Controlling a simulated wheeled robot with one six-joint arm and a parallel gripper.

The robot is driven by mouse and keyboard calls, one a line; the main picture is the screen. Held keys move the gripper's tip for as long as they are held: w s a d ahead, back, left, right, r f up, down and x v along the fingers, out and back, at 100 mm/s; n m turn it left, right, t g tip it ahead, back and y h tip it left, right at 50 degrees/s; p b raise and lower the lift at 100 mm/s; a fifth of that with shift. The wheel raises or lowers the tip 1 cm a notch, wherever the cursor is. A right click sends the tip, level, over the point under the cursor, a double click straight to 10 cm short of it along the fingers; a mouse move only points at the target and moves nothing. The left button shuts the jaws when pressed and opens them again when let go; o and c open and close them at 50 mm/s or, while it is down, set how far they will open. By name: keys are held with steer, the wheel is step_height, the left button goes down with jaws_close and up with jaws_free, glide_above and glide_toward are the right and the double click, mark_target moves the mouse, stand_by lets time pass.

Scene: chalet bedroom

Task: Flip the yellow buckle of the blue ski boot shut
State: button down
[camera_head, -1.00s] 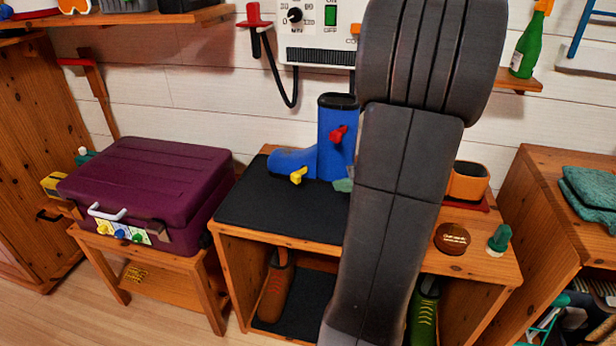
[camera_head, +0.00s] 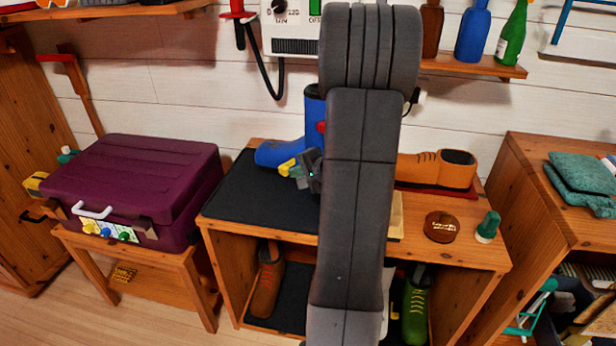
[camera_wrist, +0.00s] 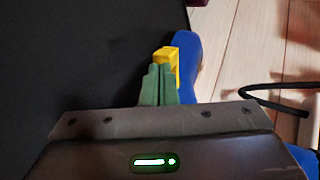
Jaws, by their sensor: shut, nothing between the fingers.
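The blue ski boot (camera_head: 275,152) stands on the black mat (camera_head: 250,196) on top of the wooden bench, its toe to the left. My arm hides part of its shaft. The yellow buckle (camera_head: 287,167) sits low on the boot's near side, and a red buckle (camera_head: 321,127) shows higher up at my arm's edge. My gripper (camera_head: 298,170) is just right of the yellow buckle. In the wrist view my green fingers (camera_wrist: 159,84) are together and empty, with their tips at the yellow buckle (camera_wrist: 167,62); I cannot tell whether they touch. The blue boot (camera_wrist: 187,60) lies just beyond.
An orange shoe (camera_head: 436,170) on a red base, a brown round disc (camera_head: 443,227) and a green knob-like piece (camera_head: 488,226) are on the bench's right. A purple case (camera_head: 135,185) stands on a low stand at left. The mat's front left is clear.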

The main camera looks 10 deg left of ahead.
steer(key=shift+w+a, duration=0.2)
steer(key=shift+a, duration=0.1)
steer(key=shift+a+f+b, duration=0.1)
steer(key=shift+a+b, duration=0.05)
steer(key=shift+b, duration=0.15)
